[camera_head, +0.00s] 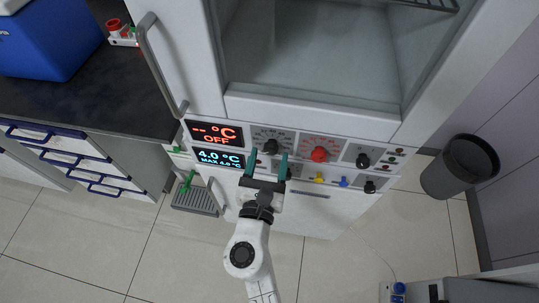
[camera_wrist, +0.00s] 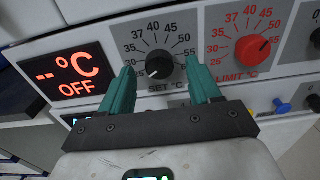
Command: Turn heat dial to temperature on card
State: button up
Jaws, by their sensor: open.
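The black SET °C dial (camera_wrist: 159,63) is on the white front panel, ringed by a printed scale with 37, 40, 45, 50 and 55 among its marks. Its pale pointer mark faces the lower left, off the numbers I can read. In the head view the dial (camera_head: 270,146) is just beyond my fingertips. My gripper (camera_wrist: 161,72) is open, its two teal fingers on either side of the dial; I cannot tell whether they touch it. The gripper also shows in the head view (camera_head: 267,164). The red display (camera_wrist: 70,75) reads "-- °C OFF". I see no card.
A red LIMIT °C dial (camera_wrist: 252,48) is right of the black dial. A blue-lit display (camera_head: 219,158) reads 4.0 °C. Yellow (camera_head: 319,178) and blue (camera_head: 343,182) knobs are below. A door handle (camera_head: 160,65) is at upper left, and a dark bin (camera_head: 459,166) stands right.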

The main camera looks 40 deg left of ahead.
jog(key=shift+w+a, duration=0.3)
jog(key=shift+w, duration=0.2)
jog(key=c, duration=1)
jog(key=shift+c, duration=0.2)
